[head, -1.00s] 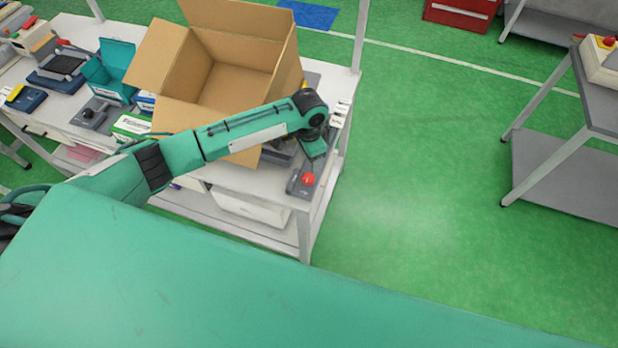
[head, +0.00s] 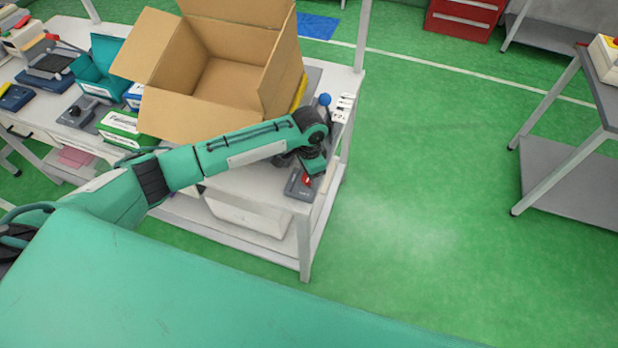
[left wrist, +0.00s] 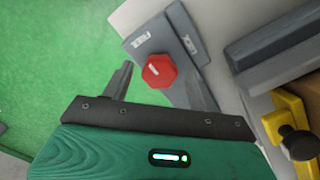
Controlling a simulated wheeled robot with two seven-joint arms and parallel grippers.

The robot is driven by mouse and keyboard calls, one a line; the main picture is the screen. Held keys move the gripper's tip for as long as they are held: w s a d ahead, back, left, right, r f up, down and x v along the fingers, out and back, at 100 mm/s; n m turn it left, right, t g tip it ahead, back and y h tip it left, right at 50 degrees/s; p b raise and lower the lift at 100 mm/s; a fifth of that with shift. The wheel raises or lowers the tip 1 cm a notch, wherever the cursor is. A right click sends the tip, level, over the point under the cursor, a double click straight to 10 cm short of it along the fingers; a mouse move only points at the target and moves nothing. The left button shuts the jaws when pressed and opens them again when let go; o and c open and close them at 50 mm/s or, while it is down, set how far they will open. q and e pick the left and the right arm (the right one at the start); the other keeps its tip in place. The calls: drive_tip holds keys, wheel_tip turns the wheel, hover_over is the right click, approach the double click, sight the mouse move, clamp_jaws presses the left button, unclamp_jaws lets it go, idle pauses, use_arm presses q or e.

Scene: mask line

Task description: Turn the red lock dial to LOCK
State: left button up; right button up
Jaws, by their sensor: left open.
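The red lock dial (head: 307,181) sits on a grey base plate (head: 299,191) at the near right corner of the white table. In the left wrist view the dial (left wrist: 160,71) is a red knob with a small white mark, near labels that read FREE and LOCK. The mark's exact direction is hard to tell. My left gripper (head: 309,172) is over the dial, partly hiding it in the head view. In the left wrist view the left gripper (left wrist: 160,82) is open, one finger on each side of the dial. Contact cannot be told. My right gripper is out of view.
A large open cardboard box (head: 215,115) stands on the table (head: 228,184) behind my left arm. A blue-knobbed lever (head: 324,100) stands close behind the gripper. A yellow part (left wrist: 290,120) shows right of the gripper. Green floor is free to the right.

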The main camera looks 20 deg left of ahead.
use_arm(q)
drive_tip(key=shift+c, duration=0.5)
drive_tip(key=c, duration=0.9)
